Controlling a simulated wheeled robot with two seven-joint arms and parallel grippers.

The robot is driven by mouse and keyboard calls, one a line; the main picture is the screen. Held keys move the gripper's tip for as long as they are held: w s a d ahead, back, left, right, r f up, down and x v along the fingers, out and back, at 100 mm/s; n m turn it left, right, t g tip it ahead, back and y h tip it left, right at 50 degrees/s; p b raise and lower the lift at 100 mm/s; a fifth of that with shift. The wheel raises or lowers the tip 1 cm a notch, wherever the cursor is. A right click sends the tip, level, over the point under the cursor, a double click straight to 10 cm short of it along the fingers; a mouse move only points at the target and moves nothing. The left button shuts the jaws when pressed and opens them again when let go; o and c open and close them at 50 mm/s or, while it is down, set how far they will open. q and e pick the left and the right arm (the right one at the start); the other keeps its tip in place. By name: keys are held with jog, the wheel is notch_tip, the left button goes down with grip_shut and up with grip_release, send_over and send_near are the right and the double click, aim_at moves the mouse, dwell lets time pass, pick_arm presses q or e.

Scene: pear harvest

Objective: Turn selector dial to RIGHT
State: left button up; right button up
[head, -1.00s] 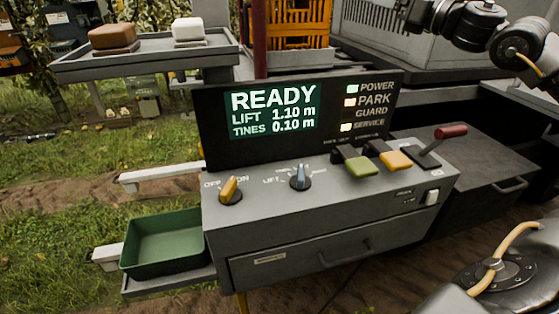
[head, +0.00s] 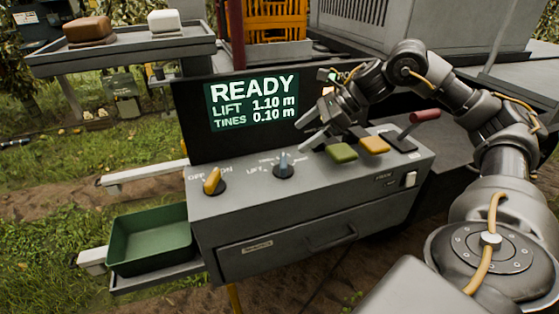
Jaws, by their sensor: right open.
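The selector dial with a blue-grey knob (head: 284,168) stands on the top of the grey control console (head: 232,197), with a "LIFT" label at its left. Its pointer is roughly upright in the picture; the label at its right is too small to read. My right gripper (head: 306,128) is open, up and to the right of the dial, in front of the display, apart from the dial. A yellow knob (head: 212,182) sits to the left, between "OFF" and "ON". My left gripper is out of view.
The display (head: 250,103) reads READY, LIFT 1.10 m, TINES 0.10 m. A green button (head: 342,152), a yellow button (head: 374,144) and a red-handled lever (head: 425,116) are right of the dial. A green bin (head: 150,240) is at the lower left.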

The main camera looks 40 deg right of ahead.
aim_at(282, 160)
jog(key=x, duration=0.3)
jog(key=f+p+x, duration=0.1)
jog(key=x, duration=0.3)
jog(key=s+p+x, duration=0.1)
jog(key=x, duration=0.2)
jog(key=shift+d+f, duration=0.3)
jog(key=shift+f, duration=0.15)
jog(key=shift+m, duration=0.3)
jog(key=c, duration=1)
